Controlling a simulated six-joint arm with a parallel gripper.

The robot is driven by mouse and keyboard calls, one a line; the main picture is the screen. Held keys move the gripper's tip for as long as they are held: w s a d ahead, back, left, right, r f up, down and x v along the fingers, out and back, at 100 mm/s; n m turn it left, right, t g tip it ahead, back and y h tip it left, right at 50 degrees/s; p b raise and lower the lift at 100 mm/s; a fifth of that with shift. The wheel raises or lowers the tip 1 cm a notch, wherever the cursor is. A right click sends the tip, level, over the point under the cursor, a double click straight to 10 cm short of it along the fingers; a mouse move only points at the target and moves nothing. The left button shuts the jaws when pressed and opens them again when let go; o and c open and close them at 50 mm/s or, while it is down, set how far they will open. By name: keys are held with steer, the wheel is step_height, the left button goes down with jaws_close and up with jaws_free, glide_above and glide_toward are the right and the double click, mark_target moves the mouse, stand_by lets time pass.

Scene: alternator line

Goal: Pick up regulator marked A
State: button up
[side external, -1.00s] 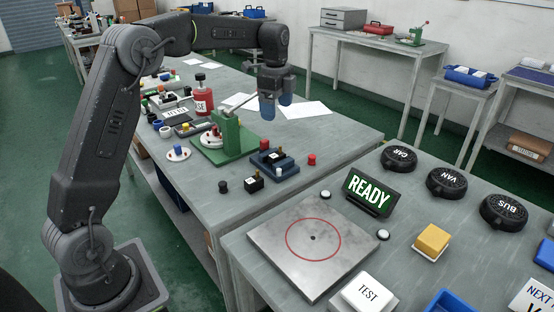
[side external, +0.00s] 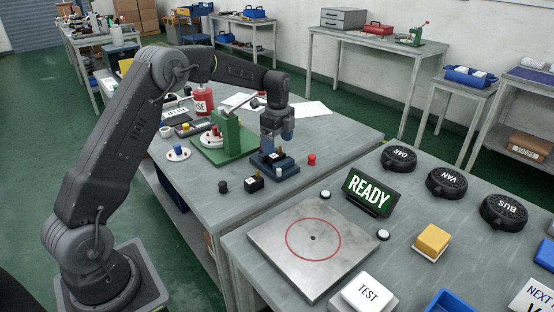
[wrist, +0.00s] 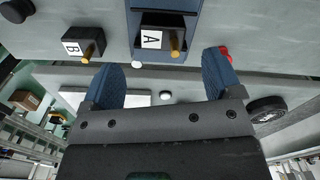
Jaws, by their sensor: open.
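Regulator A (wrist: 165,38) is a black block with a white "A" label and a brass-coloured stud. It sits in a blue holder (wrist: 134,22) on the table; in the side view, the holder (side external: 262,163) stands beside the green press. Regulator B (wrist: 83,42), a similar black block labelled "B", sits on the grey table left of the holder in the wrist view. In the side view, a black block with a pale label (side external: 254,184) lies before the holder. My gripper (side external: 279,140) is open and empty above the holder; its blue fingers (wrist: 162,78) are apart, with regulator A beyond them.
The green press (side external: 228,138) stands close to my gripper on its left. A red knob (side external: 312,160) and a black knob (side external: 223,187) flank the holder. A plate with a red ring (side external: 311,262) and a READY sign (side external: 368,192) are on the front table.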

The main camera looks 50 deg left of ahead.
mark_target(278, 155)
steer(key=shift+w+a+f, duration=0.1)
steer(key=shift+f, duration=1.85)
steer(key=shift+c, duration=0.5)
steer(key=c, duration=0.9)
steer(key=shift+o, duration=0.2)
steer(key=shift+r, duration=0.1)
